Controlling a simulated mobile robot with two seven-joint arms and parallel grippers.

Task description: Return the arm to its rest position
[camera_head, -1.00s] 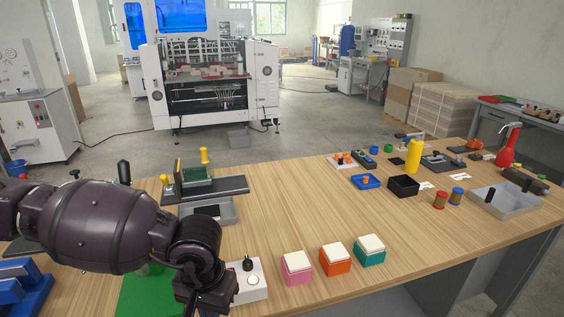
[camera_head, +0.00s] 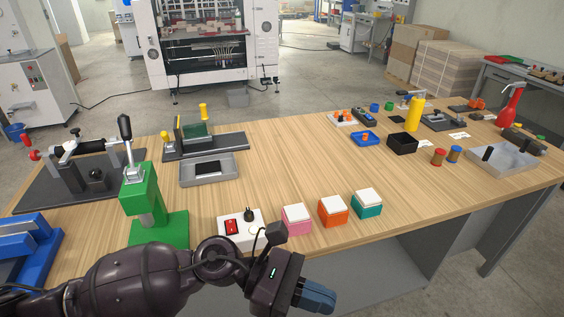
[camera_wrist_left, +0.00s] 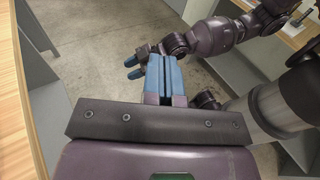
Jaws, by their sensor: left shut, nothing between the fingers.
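My left arm crosses the bottom of the head view, in front of the workbench (camera_head: 300,185). Its left gripper (camera_head: 318,296) points right, past the bench's front edge, with its blue fingers together and empty. In the left wrist view the left gripper (camera_wrist_left: 163,78) shows its two blue fingers side by side, over the grey floor. Beyond it in that view is my right gripper (camera_wrist_left: 132,67), with two blue fingertips apart and nothing seen between them. The right gripper is not in the head view.
Near the left arm stand a green press (camera_head: 145,205), a white switch box (camera_head: 240,229) and pink (camera_head: 297,219), orange (camera_head: 332,211) and teal (camera_head: 367,204) boxes with white tops. A blue fixture (camera_head: 25,250) is at left. The bench's middle is clear.

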